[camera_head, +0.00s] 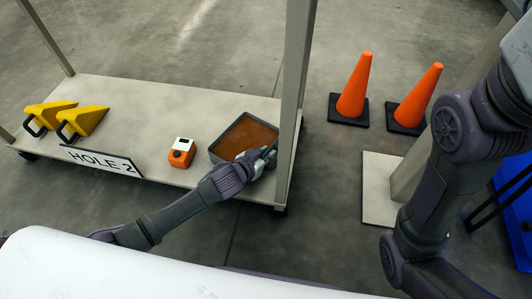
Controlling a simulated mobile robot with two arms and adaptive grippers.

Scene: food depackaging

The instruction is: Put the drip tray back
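The drip tray (223,147) is a dark grey, shallow square tray with a brown-orange inside. It sits on the right end of the low beige shelf (150,98), beside the shelf's upright post. My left gripper (266,157) is at the tray's near right edge and overlaps its rim in the picture. Its fingers are small and partly hidden, so I cannot tell whether they are closed on the rim. My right arm comes in at the right side, and its gripper is out of view.
An orange device (181,153) stands left of the tray. Two yellow wedges (82,121) lie at the shelf's left end, near a "HOLE 2" sign (102,161). Two orange cones (356,85) stand on the floor to the right. A blue object (514,205) is at the right edge.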

